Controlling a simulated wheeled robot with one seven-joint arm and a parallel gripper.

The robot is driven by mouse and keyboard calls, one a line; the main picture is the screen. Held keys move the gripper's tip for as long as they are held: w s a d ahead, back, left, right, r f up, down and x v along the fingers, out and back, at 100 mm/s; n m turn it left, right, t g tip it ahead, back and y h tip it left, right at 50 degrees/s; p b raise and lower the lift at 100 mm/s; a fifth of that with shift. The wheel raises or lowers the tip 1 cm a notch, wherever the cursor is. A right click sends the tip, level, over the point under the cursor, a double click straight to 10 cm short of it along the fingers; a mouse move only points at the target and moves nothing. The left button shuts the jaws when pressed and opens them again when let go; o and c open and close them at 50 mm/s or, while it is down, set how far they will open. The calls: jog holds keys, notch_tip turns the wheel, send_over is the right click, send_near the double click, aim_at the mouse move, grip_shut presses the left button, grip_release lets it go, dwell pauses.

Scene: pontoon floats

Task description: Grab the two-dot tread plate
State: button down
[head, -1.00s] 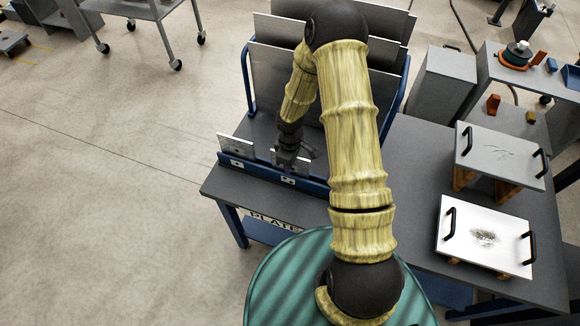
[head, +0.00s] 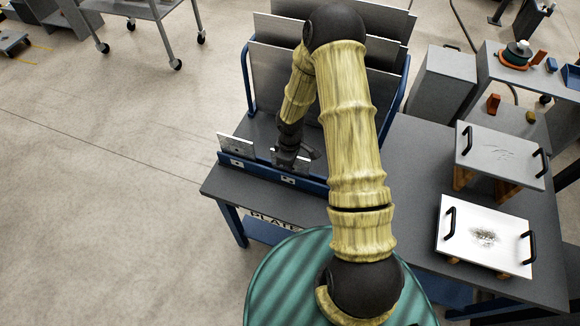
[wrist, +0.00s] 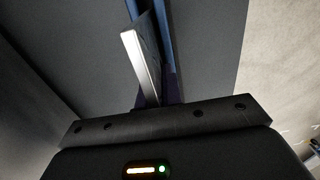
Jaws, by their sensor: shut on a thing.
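A small light metal plate (head: 303,163) stands upright in the right slot of the blue front rail, partly hidden by my gripper. I take it to be the two-dot tread plate; the rail label below it seems to carry two dots, though they are tiny. My gripper (head: 287,157) reaches down from above and is shut on this plate. In the wrist view the plate (wrist: 141,68) shows as a bright edge rising from the jaw bar. A second small plate (head: 236,145) stands in the left slot, apart from my gripper.
The blue rail (head: 258,171) runs along the front of a dark bench. Large grey sheets (head: 275,60) stand in the rack behind. A white handled plate (head: 460,235) and a grey handled plate (head: 490,150) lie to the right. Open floor is at left.

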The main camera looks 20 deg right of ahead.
notch_tip(320, 180, up, 10)
dwell(0.6)
dwell(0.4)
